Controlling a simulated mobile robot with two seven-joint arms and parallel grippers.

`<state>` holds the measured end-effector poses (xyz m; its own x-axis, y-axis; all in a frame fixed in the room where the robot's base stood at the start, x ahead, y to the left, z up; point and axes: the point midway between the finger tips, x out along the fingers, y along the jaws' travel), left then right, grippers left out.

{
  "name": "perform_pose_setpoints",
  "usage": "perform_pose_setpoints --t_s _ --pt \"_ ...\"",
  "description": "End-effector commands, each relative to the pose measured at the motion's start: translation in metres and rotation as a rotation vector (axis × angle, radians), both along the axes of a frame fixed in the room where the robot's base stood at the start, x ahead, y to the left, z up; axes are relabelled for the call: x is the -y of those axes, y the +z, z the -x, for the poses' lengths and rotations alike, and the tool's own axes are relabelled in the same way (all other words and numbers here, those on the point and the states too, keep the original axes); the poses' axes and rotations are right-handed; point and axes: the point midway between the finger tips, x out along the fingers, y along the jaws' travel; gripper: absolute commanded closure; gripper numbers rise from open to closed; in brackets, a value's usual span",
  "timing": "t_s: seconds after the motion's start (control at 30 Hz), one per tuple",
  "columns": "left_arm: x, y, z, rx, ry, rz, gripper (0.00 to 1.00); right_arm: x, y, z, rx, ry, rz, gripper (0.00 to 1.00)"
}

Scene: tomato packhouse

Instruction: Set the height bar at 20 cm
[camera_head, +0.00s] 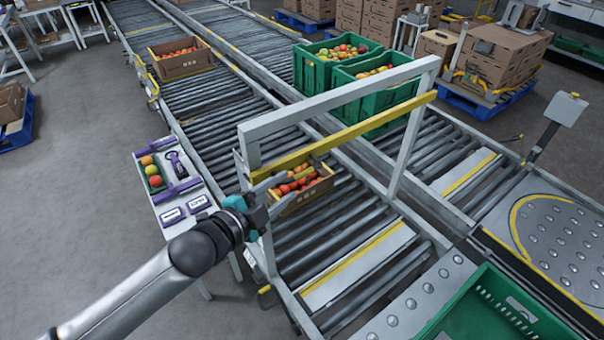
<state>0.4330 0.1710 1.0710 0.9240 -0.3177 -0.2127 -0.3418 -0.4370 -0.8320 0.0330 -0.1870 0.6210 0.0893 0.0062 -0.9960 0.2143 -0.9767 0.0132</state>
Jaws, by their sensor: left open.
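The height bar (345,134) is a yellow bar lying across a grey gantry frame (340,92) that stands over the near roller conveyor. It hangs below the frame's top beam and runs from the left post to just past the right post. I cannot read any height scale. My left gripper (272,191) is open beside the left post, a little below the bar's left end. I cannot tell whether it touches the post. A cardboard crate of tomatoes (308,202) sits on the rollers beneath the bar, partly hidden behind my gripper. My right gripper is not in view.
Another tomato crate (184,69) stands upstream on the conveyor. Green crates (316,76) of tomatoes stand on the parallel conveyor. A small side table (153,206) with sample tomatoes and tools is left of the frame. An empty-looking green crate (500,300) is at bottom right.

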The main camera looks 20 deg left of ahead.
Motion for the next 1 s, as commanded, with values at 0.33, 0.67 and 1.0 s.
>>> perform_pose_setpoints --t_s 0.33,0.67,1.0 --pt "0.015 -0.010 -0.044 0.001 0.001 0.003 0.55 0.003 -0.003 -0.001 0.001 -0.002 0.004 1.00" --pt "0.023 -0.015 -0.066 0.000 0.000 0.001 0.55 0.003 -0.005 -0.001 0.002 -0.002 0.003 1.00" --pt "0.023 -0.016 -0.067 0.000 0.000 0.001 0.57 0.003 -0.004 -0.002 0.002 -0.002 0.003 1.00"
